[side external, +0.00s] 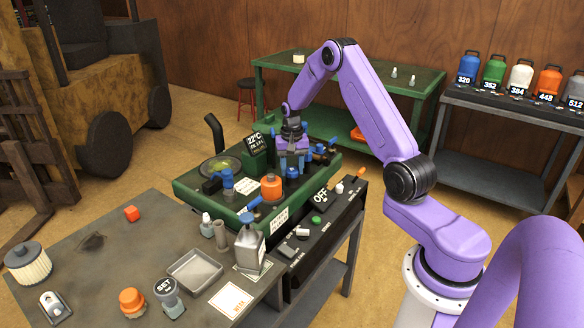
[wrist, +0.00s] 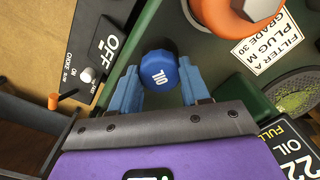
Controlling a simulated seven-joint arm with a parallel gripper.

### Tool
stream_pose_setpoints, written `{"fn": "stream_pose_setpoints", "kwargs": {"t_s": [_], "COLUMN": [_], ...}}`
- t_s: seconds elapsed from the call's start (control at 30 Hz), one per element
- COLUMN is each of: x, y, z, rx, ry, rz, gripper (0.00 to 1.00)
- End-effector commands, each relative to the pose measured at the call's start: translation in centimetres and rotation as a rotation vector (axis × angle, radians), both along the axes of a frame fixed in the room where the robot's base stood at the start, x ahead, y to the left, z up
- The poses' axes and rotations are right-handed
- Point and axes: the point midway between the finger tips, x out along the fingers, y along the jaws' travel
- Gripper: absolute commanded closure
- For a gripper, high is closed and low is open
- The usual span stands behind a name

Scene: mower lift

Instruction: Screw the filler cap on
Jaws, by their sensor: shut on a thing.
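A dark blue cap (wrist: 158,67) marked OIL sits between the two blue fingers of my gripper (wrist: 158,72) in the wrist view, with one finger on each side of it. My gripper is shut on this cap. In the side view my gripper (side external: 292,172) points down over the green mower deck (side external: 190,196), near its back right.
An orange-ringed part (side external: 271,186) stands on the deck in front of my gripper. A dark OIL display (side external: 257,150) and a round dish (side external: 221,166) are to its left. A black OFF panel (side external: 318,212) lies at right. The grey bench (side external: 110,250) holds a tray (side external: 195,272) and bottles.

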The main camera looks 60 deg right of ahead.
Motion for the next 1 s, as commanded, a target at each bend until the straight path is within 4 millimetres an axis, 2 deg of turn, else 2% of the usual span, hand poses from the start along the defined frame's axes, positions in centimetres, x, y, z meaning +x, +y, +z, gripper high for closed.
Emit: {"fn": "stream_pose_setpoints", "kwargs": {"t_s": [0.43,0.8,1.0], "x": [-0.05,-0.05,-0.06], "y": [0.11,0.13,0.12], "z": [0.0,-0.01,-0.02], "rx": [0.001,0.001,0.002], "ry": [0.003,0.003,0.004], "rz": [-0.068,-0.481,-0.591], "gripper": [0.91,0.91,0.91]}}
